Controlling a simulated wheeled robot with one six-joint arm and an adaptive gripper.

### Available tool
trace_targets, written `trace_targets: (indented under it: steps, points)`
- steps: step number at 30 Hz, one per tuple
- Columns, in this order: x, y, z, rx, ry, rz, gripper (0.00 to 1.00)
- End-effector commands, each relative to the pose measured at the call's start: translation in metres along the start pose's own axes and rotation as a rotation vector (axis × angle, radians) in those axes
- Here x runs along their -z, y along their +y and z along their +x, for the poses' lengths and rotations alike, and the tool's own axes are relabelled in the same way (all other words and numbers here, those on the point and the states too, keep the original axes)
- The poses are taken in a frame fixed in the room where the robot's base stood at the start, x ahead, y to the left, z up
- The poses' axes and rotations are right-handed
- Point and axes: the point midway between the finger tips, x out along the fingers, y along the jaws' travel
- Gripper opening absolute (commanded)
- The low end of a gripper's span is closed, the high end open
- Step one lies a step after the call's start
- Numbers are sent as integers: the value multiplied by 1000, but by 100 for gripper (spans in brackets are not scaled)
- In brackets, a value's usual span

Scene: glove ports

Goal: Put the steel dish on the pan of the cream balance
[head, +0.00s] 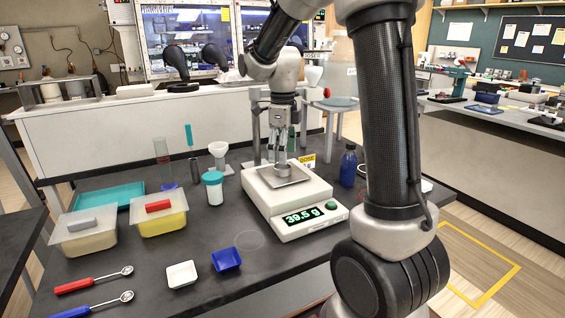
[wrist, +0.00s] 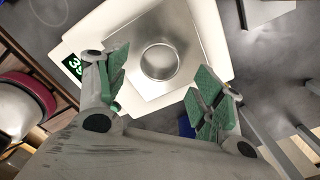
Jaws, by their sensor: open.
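The cream balance (head: 296,207) stands on the dark bench, its display reading 39.5 g. Its square metal pan (head: 298,181) is on top, partly hidden by my gripper (head: 281,155) in the head view. In the wrist view, the round steel dish (wrist: 161,61) sits on the pan (wrist: 192,50), near its middle. My gripper (wrist: 160,80) is open above the pan, its green-padded fingers apart on either side of the dish, with no visible contact.
A white-bodied jar with a teal lid (head: 213,187) and a white funnel stand (head: 220,158) are left of the balance. A blue bottle (head: 348,166) stands to its right. White (head: 181,274) and blue (head: 226,260) small trays lie in front. Lidded tubs (head: 158,214) are farther left.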

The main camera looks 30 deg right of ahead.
Motion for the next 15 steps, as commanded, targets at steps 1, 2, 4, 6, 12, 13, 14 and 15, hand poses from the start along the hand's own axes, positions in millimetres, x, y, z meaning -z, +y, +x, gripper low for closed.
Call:
trace_targets:
  steps: [1, 2, 4, 6, 12, 13, 14, 15]
  points:
    - [-1, -1, -13, 4, -4, 0, 68]
    - [-1, -1, -20, 4, -4, 0, 68]
    - [0, 0, -36, 3, -4, 0, 68]
    - [-1, -1, -50, 3, -3, 0, 68]
    - [0, 0, -76, 1, -1, -1, 68]
    - [0, 0, -78, 2, -2, -4, 68]
    - [1, 1, -81, 3, -3, -14, 68]
    - [4, 4, -84, 6, -6, -43, 68]
